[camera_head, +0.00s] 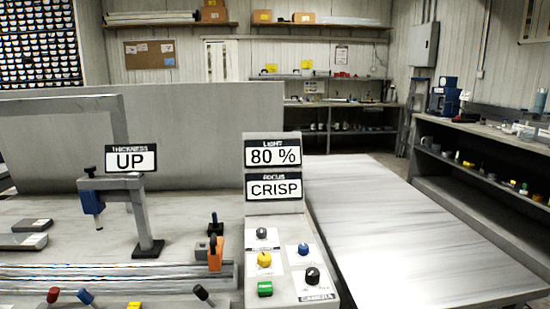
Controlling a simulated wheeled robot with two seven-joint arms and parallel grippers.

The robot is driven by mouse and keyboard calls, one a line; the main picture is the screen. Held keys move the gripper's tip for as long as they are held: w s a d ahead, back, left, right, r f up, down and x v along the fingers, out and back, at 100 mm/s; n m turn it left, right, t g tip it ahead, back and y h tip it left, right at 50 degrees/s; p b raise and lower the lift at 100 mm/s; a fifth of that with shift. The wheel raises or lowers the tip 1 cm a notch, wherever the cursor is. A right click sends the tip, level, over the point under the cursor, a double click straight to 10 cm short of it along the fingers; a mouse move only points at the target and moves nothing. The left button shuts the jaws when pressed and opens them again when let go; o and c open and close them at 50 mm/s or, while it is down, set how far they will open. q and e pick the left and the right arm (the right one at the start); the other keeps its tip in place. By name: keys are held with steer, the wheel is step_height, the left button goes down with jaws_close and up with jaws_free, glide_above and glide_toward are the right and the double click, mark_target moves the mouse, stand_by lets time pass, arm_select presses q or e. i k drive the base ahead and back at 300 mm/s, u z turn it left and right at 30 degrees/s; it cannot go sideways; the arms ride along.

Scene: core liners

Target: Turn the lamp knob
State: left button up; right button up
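A grey control panel (273,230) stands at the centre bottom. Its tilted face carries a dark grey knob (261,233), a yellow knob (264,259), a blue knob (303,249), a larger black knob (312,276) and a green button (265,288). The small labels by the knobs are too blurred to read, so I cannot tell which is the lamp knob. Above them, a light display (273,152) reads 80 % and a focus display (274,186) reads CRISP. Neither of my grippers is in view.
Left of the panel is a bench with metal rails (120,275), a blue-handled tool on a stand (92,200), an orange clamp (215,252) and several coloured levers. A thickness sign (130,158) reads UP. A bare grey table (400,240) extends right of the panel.

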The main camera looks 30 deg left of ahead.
mark_target(264, 259)
steer(key=u, duration=1.05)
steer(key=k, duration=0.3)
steer(key=z, duration=0.4)
